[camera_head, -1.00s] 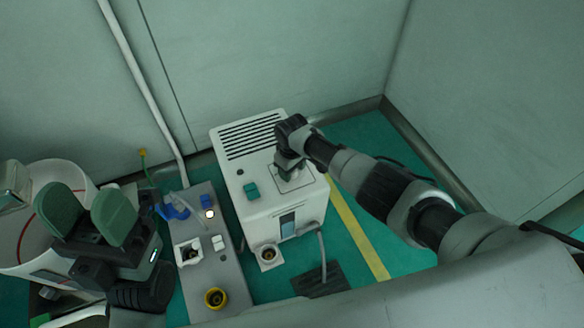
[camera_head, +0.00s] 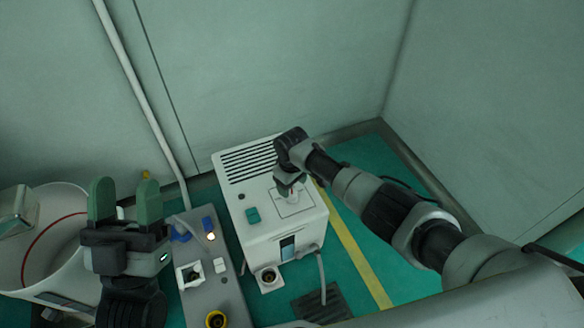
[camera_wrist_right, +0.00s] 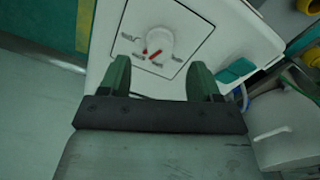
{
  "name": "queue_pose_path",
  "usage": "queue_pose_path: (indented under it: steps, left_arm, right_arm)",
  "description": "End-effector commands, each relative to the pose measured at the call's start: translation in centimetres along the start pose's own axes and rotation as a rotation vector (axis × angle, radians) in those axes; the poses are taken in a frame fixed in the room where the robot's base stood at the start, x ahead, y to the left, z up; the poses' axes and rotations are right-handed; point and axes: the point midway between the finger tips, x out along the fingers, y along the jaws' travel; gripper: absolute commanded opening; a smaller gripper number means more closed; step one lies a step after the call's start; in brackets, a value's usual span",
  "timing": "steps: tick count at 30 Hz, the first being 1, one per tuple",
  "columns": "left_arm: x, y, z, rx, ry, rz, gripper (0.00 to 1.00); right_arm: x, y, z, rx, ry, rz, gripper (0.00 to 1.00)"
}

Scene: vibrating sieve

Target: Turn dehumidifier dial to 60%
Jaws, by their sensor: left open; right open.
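The white dehumidifier (camera_head: 285,230) stands on the floor with a slatted vent and a square dial panel (camera_head: 299,207) on top. In the right wrist view the pale round dial (camera_wrist_right: 159,42) sits on that panel, with red marks at its lower left and small labels around it, too blurred to read. My right gripper (camera_wrist_right: 159,70) is open; its green fingertips are on either side of the dial's lower area, apart from it in the picture. In the head view the right gripper (camera_head: 288,182) hides the dial. My left gripper (camera_head: 126,195) is open and empty, fingers up, left of the dehumidifier.
A teal switch (camera_head: 253,215) is on the dehumidifier's top. A grey control box (camera_head: 205,290) with a lit button and yellow knob stands to its left. A white round vessel (camera_head: 50,230) is at far left. Walls close in behind and right.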

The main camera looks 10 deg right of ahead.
Motion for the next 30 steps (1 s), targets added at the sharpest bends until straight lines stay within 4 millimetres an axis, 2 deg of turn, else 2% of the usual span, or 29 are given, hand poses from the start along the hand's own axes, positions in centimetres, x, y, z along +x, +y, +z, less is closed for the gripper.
queue_pose_path:
  steps: [7, 15, 21, 30]
  left_arm:
    - [-0.2, -0.6, 3.2, 0.013, -0.28, -0.011, 0.55]
    - [-1.8, -1.2, 6.2, 0.023, -0.564, -0.026, 0.55]
    - [-2.9, -1.5, 7.5, 0.027, -0.69, -0.033, 0.55]
    - [-3.4, -1.6, 7.9, 0.028, -0.73, -0.035, 0.55]
  right_arm:
    - [-2.3, 0.0, 0.0, 0.0, 0.0, 0.0, 0.63]
    - [-4.5, 0.0, 0.0, 0.0, 0.0, 0.0, 0.63]
    - [-5.4, 0.0, 0.1, 0.0, -0.001, 0.0, 0.63]
    - [-5.6, 0.0, 0.1, 0.0, -0.001, 0.0, 0.63]
